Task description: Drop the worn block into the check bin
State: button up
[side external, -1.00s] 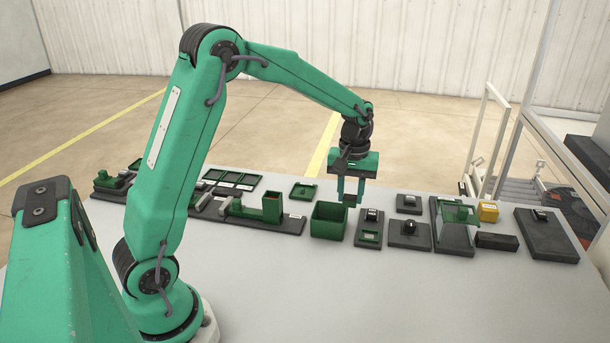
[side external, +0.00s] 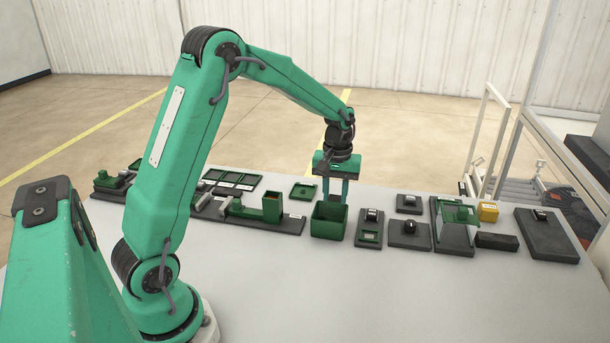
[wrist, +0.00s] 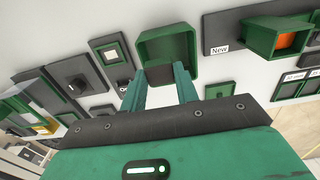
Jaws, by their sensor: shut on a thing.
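The check bin, an open green box (side external: 328,228), stands on the table in front of my arm; no label on it is readable. In the wrist view the bin (wrist: 188,52) opens toward the camera beyond my fingers. My gripper (side external: 335,198) points down at the bin, its fingertips at the bin's far rim in the side view. It is shut on a dark grey block (wrist: 160,75), taken to be the worn block. The block overlaps the bin opening in the wrist view. I cannot tell whether its lower end is inside the bin. The side view mostly hides it.
A dark fixture with a green box holding something orange (wrist: 287,39) and a "New" label stands beside the bin. A dark plate with a small block (side external: 370,228) is close on the bin's other side. A small green tray (side external: 304,190) lies behind. The table's front is clear.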

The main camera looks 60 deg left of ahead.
jog(key=shift+f, duration=1.8)
jog(key=o, duration=1.1)
jog(key=shift+r, duration=0.15)
notch_tip(320, 180, up, 7)
jog(key=shift+r, duration=0.3)
